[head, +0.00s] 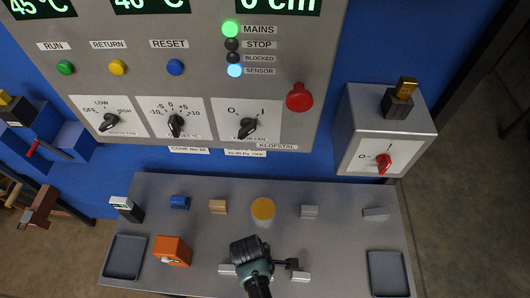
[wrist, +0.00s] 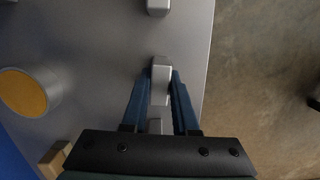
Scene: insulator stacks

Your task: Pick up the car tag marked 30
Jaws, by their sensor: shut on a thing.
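My gripper (wrist: 161,80) is shut on a light grey block (wrist: 160,69) in the wrist view, one blue finger on each side of it. No number can be read on the block, so I cannot tell whether it is the tag marked 30. In the head view my gripper (head: 270,264) is low over the front of the grey desk (head: 340,245) and hides the held block. Similar grey blocks stand on either side, one left (head: 227,269) and one right (head: 300,277). Whether the held block touches the desk is unclear.
A yellow-topped cylinder (head: 262,209) stands behind my gripper, with a wooden block (head: 217,206) and a blue block (head: 180,202) to its left. An orange box (head: 172,251) and two dark trays (head: 125,257) (head: 388,273) lie at the sides. A control panel (head: 200,85) rises behind.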

